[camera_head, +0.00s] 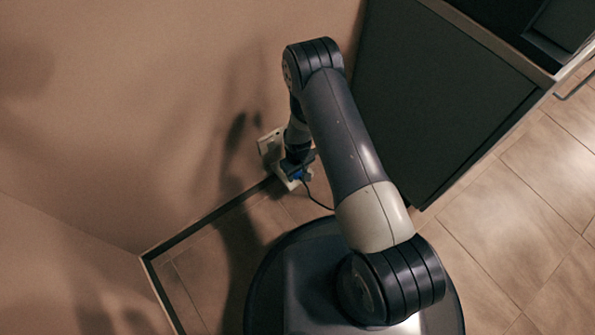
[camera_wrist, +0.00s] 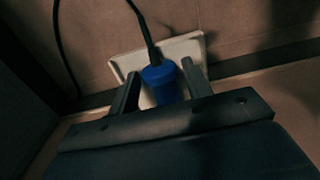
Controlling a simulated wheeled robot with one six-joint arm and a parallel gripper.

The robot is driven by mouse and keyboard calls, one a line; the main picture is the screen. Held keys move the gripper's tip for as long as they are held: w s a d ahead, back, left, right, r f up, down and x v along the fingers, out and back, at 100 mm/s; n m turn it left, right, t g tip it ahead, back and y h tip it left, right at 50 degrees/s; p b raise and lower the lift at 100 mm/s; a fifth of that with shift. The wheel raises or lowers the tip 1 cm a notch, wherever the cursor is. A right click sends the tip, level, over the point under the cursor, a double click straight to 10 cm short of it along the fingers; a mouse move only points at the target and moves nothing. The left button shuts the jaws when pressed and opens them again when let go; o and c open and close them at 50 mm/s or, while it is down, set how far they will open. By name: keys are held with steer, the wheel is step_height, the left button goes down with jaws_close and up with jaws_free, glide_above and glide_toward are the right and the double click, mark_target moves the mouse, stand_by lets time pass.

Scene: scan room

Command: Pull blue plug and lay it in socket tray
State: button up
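A blue plug (camera_wrist: 160,83) with a black cable (camera_wrist: 145,35) shows in the middle of the wrist view. It lies between the two fingers of my gripper (camera_wrist: 160,92), which is open with a narrow gap at the plug's left side. Behind the plug is a white, rimmed rectangular piece (camera_wrist: 189,49); I cannot tell whether it is the socket tray. A white plate (camera_head: 266,146) on the wall is partly hidden by my arm.
A dark cabinet (camera_head: 430,100) stands close on the right of my arm. The wall (camera_head: 150,100) is on the left, with a dark baseboard (camera_head: 215,213) at its foot. Tiled floor (camera_head: 520,200) is clear at the right.

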steer(key=shift+o, duration=1)
step_height(320, 180, up, 11)
steer(key=p, duration=0.4)
steer(key=shift+f, duration=0.2)
step_height(320, 180, down, 11)
steer(key=b, duration=0.4)
steer(key=shift+f, duration=0.1)
steer(key=shift+r+p, duration=0.5)
steer(key=shift+r, duration=0.3)
steer(key=shift+r+p, duration=0.3)
steer(key=shift+f, duration=0.15)
